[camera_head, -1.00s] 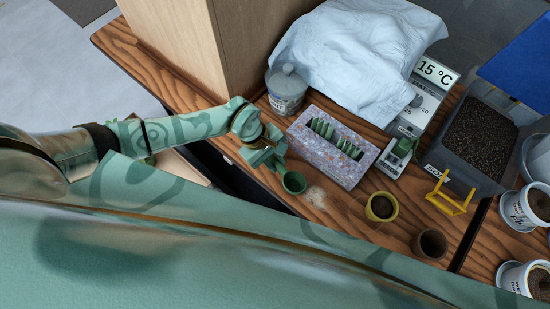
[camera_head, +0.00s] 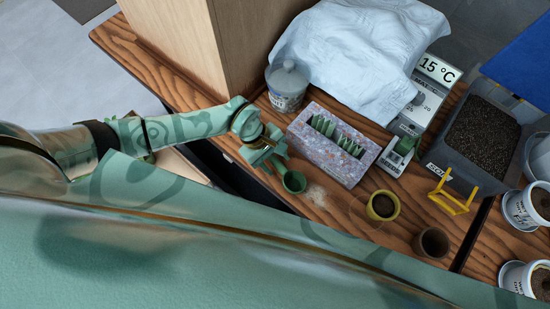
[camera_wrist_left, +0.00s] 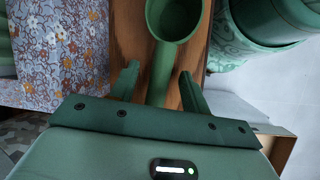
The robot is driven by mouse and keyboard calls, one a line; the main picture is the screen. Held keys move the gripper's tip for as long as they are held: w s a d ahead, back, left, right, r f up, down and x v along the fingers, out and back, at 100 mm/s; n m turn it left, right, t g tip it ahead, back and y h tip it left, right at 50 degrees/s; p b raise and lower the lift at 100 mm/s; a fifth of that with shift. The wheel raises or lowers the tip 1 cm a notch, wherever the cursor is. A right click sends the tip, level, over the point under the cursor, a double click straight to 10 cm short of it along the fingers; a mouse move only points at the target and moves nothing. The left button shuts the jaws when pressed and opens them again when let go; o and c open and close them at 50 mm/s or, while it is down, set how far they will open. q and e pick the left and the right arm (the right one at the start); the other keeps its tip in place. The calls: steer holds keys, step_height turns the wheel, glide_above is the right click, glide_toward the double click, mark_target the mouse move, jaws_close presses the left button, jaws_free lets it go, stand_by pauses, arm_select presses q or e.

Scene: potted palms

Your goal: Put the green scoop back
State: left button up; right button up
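The green scoop (camera_head: 294,182) is at the table's front edge, beside a pale spill of grains. Its round cup also shows in the left wrist view (camera_wrist_left: 174,20), with its handle running back toward my gripper. My left gripper (camera_head: 279,160) is at the handle end of the scoop. In the left wrist view its two fingers (camera_wrist_left: 158,72) stand apart, one on each side of the handle, with a visible gap on both sides. I cannot tell whether the scoop rests on the wood or is slightly raised. My right gripper is not in view.
A speckled planter box (camera_head: 333,146) with green tags stands right beside the scoop. A lidded jar (camera_head: 286,88), a yellow pot (camera_head: 382,206), a brown pot (camera_head: 432,243), a yellow stand (camera_head: 452,197) and a soil bin (camera_head: 480,140) are around. A wooden cabinet (camera_head: 185,45) stands behind my arm.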

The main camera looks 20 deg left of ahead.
arm_select(q)
steer(key=p+v, duration=0.2)
steer(key=v, duration=1.4)
steer(key=shift+r+p, duration=0.15)
steer(key=shift+p, duration=0.15)
